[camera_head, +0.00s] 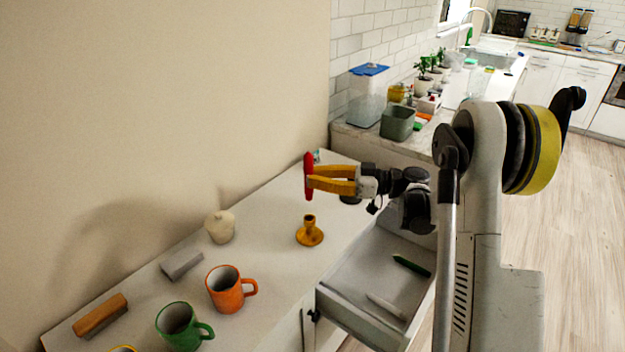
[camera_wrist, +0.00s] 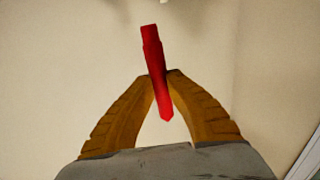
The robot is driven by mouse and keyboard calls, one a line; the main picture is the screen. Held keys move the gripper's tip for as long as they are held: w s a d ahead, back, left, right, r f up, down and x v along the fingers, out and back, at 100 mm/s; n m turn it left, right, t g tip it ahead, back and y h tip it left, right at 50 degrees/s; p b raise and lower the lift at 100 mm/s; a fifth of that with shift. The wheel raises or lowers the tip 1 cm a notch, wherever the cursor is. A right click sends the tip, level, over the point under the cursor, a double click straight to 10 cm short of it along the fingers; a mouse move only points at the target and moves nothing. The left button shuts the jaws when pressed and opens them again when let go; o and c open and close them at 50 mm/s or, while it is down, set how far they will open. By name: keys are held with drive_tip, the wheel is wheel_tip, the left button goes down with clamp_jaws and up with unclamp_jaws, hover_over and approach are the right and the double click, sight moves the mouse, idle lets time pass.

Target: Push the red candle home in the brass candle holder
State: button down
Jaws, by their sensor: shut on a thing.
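The red candle (camera_head: 308,177) is held roughly upright in my gripper (camera_head: 312,178), whose yellow fingers are shut on it. In the wrist view the candle (camera_wrist: 155,65) sits between the two fingertips (camera_wrist: 158,82), slightly tilted in the picture, with parts showing on both sides of the grip. The brass candle holder (camera_head: 309,232) stands upright on the white countertop. The candle is above the holder in the head view, with a gap between them. The holder cannot be made out in the wrist view.
An orange mug (camera_head: 228,291), green mug (camera_head: 178,326), cream jar (camera_head: 220,227), grey block (camera_head: 182,264) and brown-orange brush (camera_head: 100,316) stand left of the holder. An open drawer (camera_head: 345,275) with a green and a pale stick lies below my arm. Countertop around the holder is clear.

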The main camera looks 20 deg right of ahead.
drive_tip(key=shift+f+b, duration=2.4)
drive_tip(key=shift+f, duration=0.55)
drive_tip(key=shift+d, duration=0.1)
drive_tip(key=shift+f, duration=1.5)
drive_tip(key=c, duration=1.5)
unclamp_jaws()
drive_tip(key=shift+o, duration=0.2)
drive_tip(key=v, duration=1.2)
